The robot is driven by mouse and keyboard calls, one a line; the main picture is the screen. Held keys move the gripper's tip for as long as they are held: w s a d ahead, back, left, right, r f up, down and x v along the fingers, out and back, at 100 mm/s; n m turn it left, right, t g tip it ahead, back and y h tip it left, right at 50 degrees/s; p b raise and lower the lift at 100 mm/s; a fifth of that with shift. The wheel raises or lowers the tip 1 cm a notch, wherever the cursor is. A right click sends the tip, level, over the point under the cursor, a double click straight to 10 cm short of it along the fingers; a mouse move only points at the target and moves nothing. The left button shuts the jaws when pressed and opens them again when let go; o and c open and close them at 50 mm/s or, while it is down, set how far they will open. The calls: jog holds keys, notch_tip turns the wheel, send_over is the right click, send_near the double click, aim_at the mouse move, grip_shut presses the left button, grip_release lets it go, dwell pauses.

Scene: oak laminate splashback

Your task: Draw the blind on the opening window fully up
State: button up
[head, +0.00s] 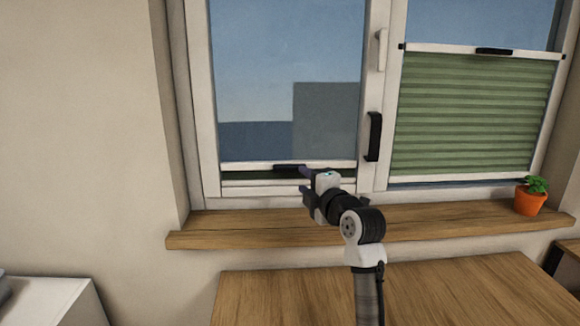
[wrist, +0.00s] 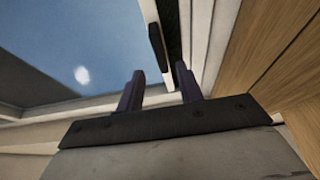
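The left window's blind is folded low in its pane, with a thin dark green strip (head: 315,175) below its white rail (head: 240,166). The rail's black handle (head: 289,168) is partly hidden by my gripper (head: 304,180) in the head view. In the wrist view, my gripper (wrist: 158,72) is open, its two purple fingers apart. The black handle (wrist: 157,47) lies just ahead of the gap between the fingertips. The white rail (wrist: 151,12) and green fabric (wrist: 173,35) are beside it. I cannot tell whether a finger touches the handle.
The right window has a green pleated blind (head: 470,115) over most of its pane, with a black rail handle (head: 494,51). A black window handle (head: 374,136) and a white one (head: 381,48) are between the panes. A potted plant (head: 530,197) stands on the wooden sill (head: 430,217).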

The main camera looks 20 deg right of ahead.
aim_at(292, 171)
jog(key=w, duration=0.3)
jog(key=w+p, duration=0.1)
jog(key=w, duration=0.2)
jog(key=w+a+p, duration=0.1)
jog(key=w, duration=0.2)
grip_shut()
